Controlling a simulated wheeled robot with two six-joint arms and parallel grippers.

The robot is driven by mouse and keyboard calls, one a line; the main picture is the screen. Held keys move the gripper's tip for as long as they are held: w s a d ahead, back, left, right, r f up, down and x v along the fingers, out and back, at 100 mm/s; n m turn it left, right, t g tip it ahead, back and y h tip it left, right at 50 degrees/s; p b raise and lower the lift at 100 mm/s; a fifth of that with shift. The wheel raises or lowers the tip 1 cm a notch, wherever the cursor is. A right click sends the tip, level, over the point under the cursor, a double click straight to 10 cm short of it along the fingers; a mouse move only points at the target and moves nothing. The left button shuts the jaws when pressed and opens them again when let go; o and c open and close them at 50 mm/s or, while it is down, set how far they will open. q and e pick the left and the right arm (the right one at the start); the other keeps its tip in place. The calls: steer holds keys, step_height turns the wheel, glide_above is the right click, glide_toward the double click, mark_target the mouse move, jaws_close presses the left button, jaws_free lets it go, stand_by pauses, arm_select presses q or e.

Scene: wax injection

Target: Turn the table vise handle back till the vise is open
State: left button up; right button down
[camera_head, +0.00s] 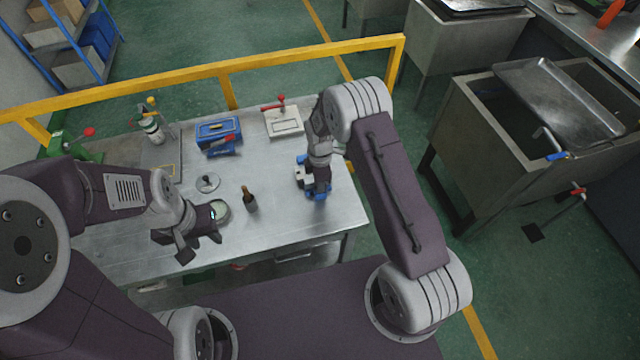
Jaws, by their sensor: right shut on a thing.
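The table vise (301,160) is a small blue and light-coloured thing near the right end of the metal table, largely covered by my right gripper. My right gripper (318,188) points down at the vise and is shut on its handle. The handle itself is hidden behind the gripper, and I cannot tell how wide the vise jaws stand. My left gripper (200,245) hangs over the front left part of the table, away from the vise. Its dark fingers look apart, with nothing between them.
On the table (285,230) stand a brown bottle (249,199), a round dish (221,211), a grey disc (207,183), a blue box (219,130) and a white block with a red handle (284,122). A yellow rail (290,54) runs behind. A sink (500,140) stands at right.

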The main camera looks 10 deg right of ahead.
steer(key=shift+n, duration=0.5)
stand_by(0.3)
steer(key=c, duration=1.4)
jaws_free()
steer(key=shift+r, duration=0.15)
steer(key=shift+w, duration=0.1)
